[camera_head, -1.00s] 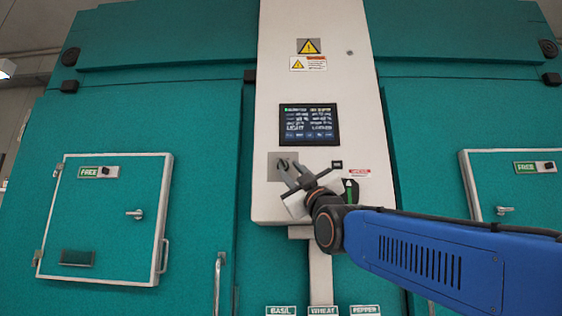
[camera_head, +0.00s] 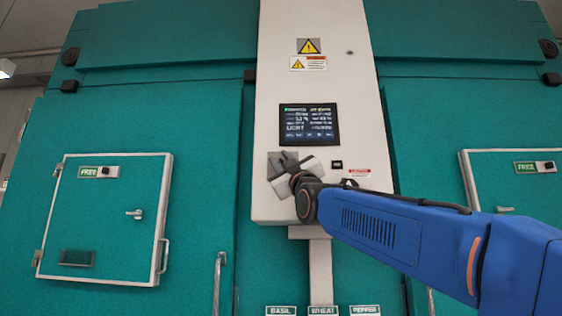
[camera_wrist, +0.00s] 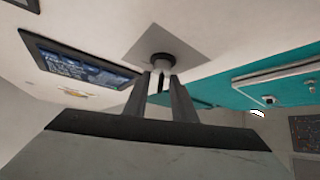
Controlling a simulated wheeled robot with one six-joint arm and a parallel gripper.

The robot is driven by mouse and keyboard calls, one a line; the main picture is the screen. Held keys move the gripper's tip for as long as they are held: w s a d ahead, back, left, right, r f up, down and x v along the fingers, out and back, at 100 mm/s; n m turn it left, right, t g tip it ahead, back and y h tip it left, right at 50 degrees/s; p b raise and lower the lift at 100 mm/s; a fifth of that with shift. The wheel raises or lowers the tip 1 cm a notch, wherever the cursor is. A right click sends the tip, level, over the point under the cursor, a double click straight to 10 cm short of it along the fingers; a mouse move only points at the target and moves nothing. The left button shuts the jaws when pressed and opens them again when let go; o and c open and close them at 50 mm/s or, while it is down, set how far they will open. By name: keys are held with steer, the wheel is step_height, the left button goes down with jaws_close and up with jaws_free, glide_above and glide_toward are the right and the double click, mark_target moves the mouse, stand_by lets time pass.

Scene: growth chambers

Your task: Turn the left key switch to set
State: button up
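The left key switch (camera_wrist: 160,59) sits on a square grey plate (camera_head: 276,170) on the white control panel, below the screen. In the wrist view it shows as a dark round collar with a pale stem. My gripper (camera_wrist: 161,77) points at the panel, with one fingertip on each side of the key, and appears shut on it. The fingertips hide part of the key, so its position mark cannot be read. In the head view my gripper (camera_head: 284,158) covers most of the switch. The gripper is rolled at an angle.
The screen (camera_head: 309,124) is lit above the gripper. A small black switch (camera_head: 337,164) and a warning label (camera_head: 359,173) are to the right. Teal chamber doors with FREE tags (camera_head: 98,172) flank the panel. My blue arm comes in from the lower right.

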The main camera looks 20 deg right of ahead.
jaws_close()
steer(key=shift+m+t+h, duration=0.5)
steer(key=shift+m+h, duration=0.8)
steer(key=shift+m, duration=0.1)
steer(key=m+g+h, duration=0.1)
steer(key=m+h, duration=1)
steer(key=m, duration=0.1)
steer(key=m+g+h, duration=0.2)
steer(key=m, duration=0.1)
steer(key=m+g+h, duration=0.2)
steer(key=m+h, duration=0.1)
steer(key=m, duration=0.1)
steer(key=m+g+h, duration=0.2)
steer(key=m+h, duration=0.1)
steer(key=m, duration=0.1)
steer(key=shift+s+d+g, duration=0.15)
steer(key=shift+d+g, duration=0.2)
steer(key=shift+g, duration=0.05)
steer(key=shift+m, duration=0.4)
jaws_free()
